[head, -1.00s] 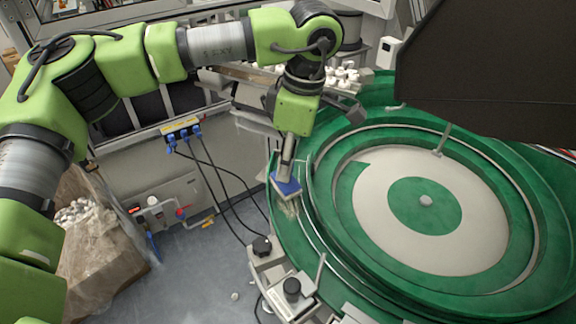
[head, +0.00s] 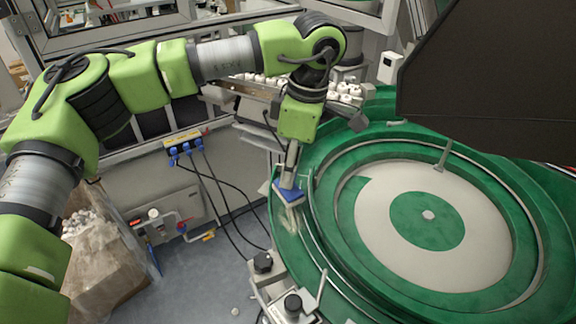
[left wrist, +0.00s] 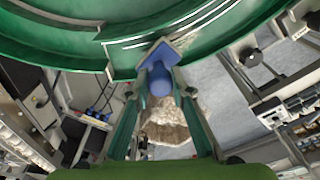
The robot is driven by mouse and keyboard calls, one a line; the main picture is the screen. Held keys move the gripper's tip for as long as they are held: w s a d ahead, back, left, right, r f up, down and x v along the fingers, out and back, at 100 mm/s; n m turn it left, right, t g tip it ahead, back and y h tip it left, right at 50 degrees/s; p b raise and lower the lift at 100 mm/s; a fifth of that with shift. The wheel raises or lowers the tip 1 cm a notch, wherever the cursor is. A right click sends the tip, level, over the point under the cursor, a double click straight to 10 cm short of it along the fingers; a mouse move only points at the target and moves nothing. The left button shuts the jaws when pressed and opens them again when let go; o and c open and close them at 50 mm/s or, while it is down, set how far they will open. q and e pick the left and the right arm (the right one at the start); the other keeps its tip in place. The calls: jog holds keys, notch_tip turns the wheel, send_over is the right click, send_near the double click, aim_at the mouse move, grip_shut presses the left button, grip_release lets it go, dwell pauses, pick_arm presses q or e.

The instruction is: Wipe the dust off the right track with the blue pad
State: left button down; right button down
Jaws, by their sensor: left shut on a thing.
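The blue pad (head: 289,195) is at the left rim of the large green round bowl with its curved tracks (head: 318,250). My left gripper (head: 291,172) is above the pad and shut on its handle. The left wrist view shows the pad (left wrist: 160,50) against the green track wall, its blue handle between the fingers (left wrist: 161,88). Pale streaks (left wrist: 200,17), perhaps dust or glare, show on the track beside the pad. I cannot tell if the pad's underside touches the track. My right gripper is not in view.
A large dark panel (head: 490,75) hangs over the bowl's far right. White caps (head: 345,92) lie on a chute behind my left gripper. A clamp with a black knob (head: 293,303) stands at the bowl's front left. A plastic-lined box (head: 100,255) and cables stand left.

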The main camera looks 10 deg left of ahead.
pick_arm(q)
jog(key=shift+s+d, duration=0.3)
jog(key=shift+s, duration=0.5)
jog(key=shift+s+d+b, duration=0.25)
jog(key=shift+s+b, duration=0.25)
jog(key=shift+s, duration=0.15)
jog(key=shift+s+d+b, duration=1.15)
jog(key=shift+s, duration=1.65)
jog(key=shift+w+a+r+p, duration=0.2)
jog(key=shift+w+a, duration=0.25)
jog(key=shift+w, duration=0.7)
jog(key=shift+w+a+r+p, duration=0.2)
jog(key=shift+w+a, duration=0.3)
jog(key=shift+w, duration=0.7)
jog(key=shift+w+a+r+p, duration=0.2)
jog(key=shift+w+a, duration=0.25)
jog(key=shift+w, duration=0.7)
jog(key=shift+w+a+r+p, duration=0.1)
jog(key=shift+w+a+p, duration=0.2)
jog(key=shift+w, duration=0.25)
jog(key=shift+w+a+r+p, duration=0.15)
jog(key=shift+w+p, duration=0.2)
jog(key=shift+w, duration=0.2)
jog(key=shift+w+a+f, duration=0.2)
jog(key=shift+w, duration=0.35)
notch_tip(320, 180, up, 6)
jog(key=p, duration=0.4)
jog(key=shift+p, duration=0.3)
